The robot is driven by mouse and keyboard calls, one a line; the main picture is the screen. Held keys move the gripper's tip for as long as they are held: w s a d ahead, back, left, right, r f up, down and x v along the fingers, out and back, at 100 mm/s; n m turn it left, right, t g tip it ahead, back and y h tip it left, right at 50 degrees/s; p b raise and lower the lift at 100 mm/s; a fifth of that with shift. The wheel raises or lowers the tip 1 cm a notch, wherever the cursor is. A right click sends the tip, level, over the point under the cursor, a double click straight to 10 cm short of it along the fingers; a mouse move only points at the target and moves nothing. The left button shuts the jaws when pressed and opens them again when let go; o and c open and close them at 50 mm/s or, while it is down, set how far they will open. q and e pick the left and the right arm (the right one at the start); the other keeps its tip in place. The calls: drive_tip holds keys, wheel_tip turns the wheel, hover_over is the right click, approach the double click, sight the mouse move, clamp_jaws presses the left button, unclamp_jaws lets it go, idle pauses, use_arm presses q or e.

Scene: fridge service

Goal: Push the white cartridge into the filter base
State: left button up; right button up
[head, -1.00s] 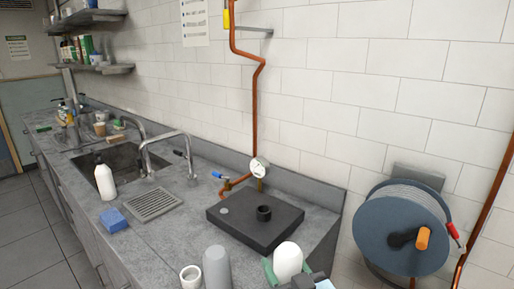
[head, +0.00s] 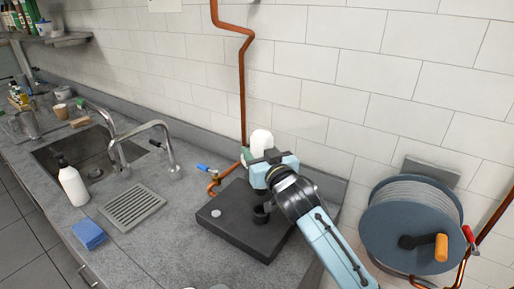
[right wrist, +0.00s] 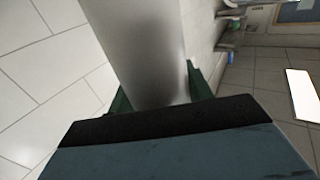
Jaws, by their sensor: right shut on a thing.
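The white cartridge (head: 261,141), with a rounded top, is upright in my right gripper (head: 254,156), whose green fingers are shut on it. It shows large and greyish in the right wrist view (right wrist: 140,50), between the green fingers. The filter base (head: 240,228) is a dark flat slab on the counter with a raised round socket (head: 262,214). In the head view the cartridge appears above and behind the socket, apart from it. My gripper and wrist hide the cartridge's lower end and part of the base's right side. My left gripper is not in view.
A copper pipe (head: 243,95) with a blue-handled valve (head: 203,168) runs behind the base. A hose reel (head: 412,225) is on the wall at right. A sink (head: 85,158), drain grate (head: 131,207), white bottle (head: 73,186) and blue sponge (head: 89,235) are at left.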

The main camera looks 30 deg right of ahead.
sight(264, 191)
drive_tip(key=shift+s+r, duration=0.1)
drive_tip(key=shift+p, duration=0.35)
drive_tip(key=shift+f+b, duration=1.95)
drive_tip(key=shift+f, duration=1)
drive_tip(key=shift+p, duration=0.8)
drive_tip(key=shift+f+b, duration=1.35)
drive_tip(key=shift+f, duration=0.8)
drive_tip(key=o, duration=1.4)
drive_tip(key=shift+f, duration=0.1)
drive_tip(key=shift+c, duration=0.2)
drive_tip(key=shift+s, duration=0.15)
